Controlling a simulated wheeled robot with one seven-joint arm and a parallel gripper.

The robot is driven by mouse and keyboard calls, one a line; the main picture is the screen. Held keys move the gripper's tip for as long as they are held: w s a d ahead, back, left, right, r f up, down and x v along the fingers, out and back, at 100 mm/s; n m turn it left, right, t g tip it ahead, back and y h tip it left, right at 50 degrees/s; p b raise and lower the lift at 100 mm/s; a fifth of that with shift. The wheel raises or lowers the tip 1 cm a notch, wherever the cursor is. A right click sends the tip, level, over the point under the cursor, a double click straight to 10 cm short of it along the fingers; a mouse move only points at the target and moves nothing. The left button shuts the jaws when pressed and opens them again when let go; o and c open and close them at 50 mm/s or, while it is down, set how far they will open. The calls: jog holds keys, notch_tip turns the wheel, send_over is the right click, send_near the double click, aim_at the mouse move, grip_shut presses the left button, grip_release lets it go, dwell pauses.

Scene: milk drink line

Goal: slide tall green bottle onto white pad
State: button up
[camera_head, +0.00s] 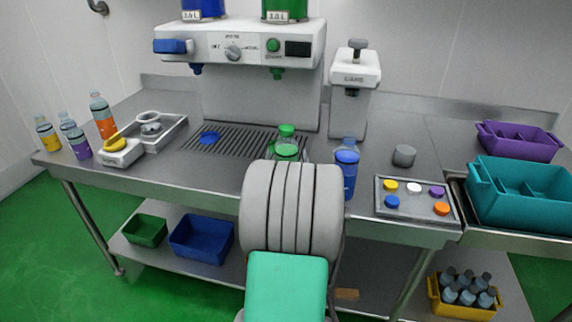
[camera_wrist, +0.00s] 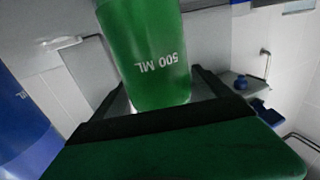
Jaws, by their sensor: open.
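The tall green bottle (camera_head: 286,151) stands upright on the steel counter near the front of the drip grate. It has a green cap, and my arm hides its lower part in the head view. In the wrist view the green bottle (camera_wrist: 150,55), marked 500 ML, stands between the two dark fingers of my gripper (camera_wrist: 157,88). The jaws are open around it; I cannot tell whether either finger touches it. The gripper is hidden behind my arm in the head view. I cannot make out a white pad in either view.
A blue bottle (camera_head: 346,168) stands close to the right; it also shows in the wrist view (camera_wrist: 22,125). A grey cup (camera_head: 404,155) and a cap tray (camera_head: 421,213) are farther right. The dispenser (camera_head: 295,48) overhangs behind.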

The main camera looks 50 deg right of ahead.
jog(key=shift+w+d, duration=0.15)
jog(key=shift+w, duration=0.05)
jog(key=shift+c, duration=0.4)
grip_shut()
dwell(0.5)
